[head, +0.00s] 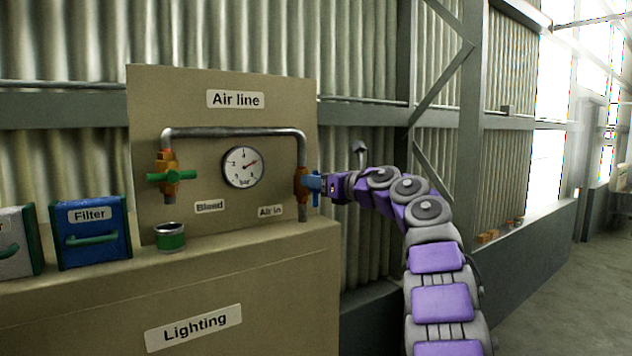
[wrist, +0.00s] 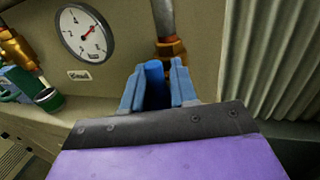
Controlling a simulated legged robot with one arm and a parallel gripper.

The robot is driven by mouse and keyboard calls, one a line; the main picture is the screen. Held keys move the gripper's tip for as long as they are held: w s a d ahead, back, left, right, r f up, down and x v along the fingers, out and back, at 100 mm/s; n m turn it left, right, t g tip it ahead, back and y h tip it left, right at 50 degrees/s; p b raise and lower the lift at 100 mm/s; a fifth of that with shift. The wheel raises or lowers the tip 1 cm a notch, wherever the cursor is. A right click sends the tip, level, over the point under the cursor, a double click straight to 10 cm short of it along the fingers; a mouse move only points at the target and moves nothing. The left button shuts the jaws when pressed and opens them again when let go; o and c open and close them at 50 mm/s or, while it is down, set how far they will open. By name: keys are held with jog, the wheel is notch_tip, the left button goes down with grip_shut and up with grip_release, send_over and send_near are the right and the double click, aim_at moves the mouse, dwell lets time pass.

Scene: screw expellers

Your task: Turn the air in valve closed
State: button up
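The air in valve (head: 302,185) is an orange-brown fitting at the bottom right of the pipe on the air line panel, above the "Air in" label. Its blue handle (head: 312,182) sticks out to the right, towards my gripper (head: 324,184). In the wrist view, the handle (wrist: 154,78) stands between my two light blue fingers. It lies close to the left finger, and a dark gap shows before the right finger. The valve body (wrist: 171,50) is just beyond the fingertips. My gripper looks open around the handle; contact with the left finger is unclear.
The panel (head: 222,113) carries a pressure gauge (head: 242,167) and a bleed valve with a green handle (head: 171,176). A green tin (head: 170,238) and a blue filter box (head: 91,232) stand on the ledge. Corrugated wall lies behind. Open floor is at the right.

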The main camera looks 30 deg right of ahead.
grip_shut()
jog(key=shift+m, duration=0.3)
jog(key=m, duration=0.1)
jog(key=m+t, duration=0.1)
jog(key=m, duration=0.1)
jog(key=shift+d+f, duration=0.1)
jog(key=shift+d, duration=0.2)
jog(key=shift+d+f+m+t+h+p, duration=0.35)
jog(key=shift+m+h+p, duration=0.35)
jog(key=shift+m, duration=2.2)
jog(key=shift+d+f+m+t+h+p, duration=0.15)
jog(key=shift+f+m+t+h+p, duration=0.55)
jog(key=shift+m, duration=2.2)
jog(key=shift+d+f+m+t+h+p, duration=0.25)
jog(key=shift+m+h, duration=0.65)
jog(key=shift+m, duration=2)
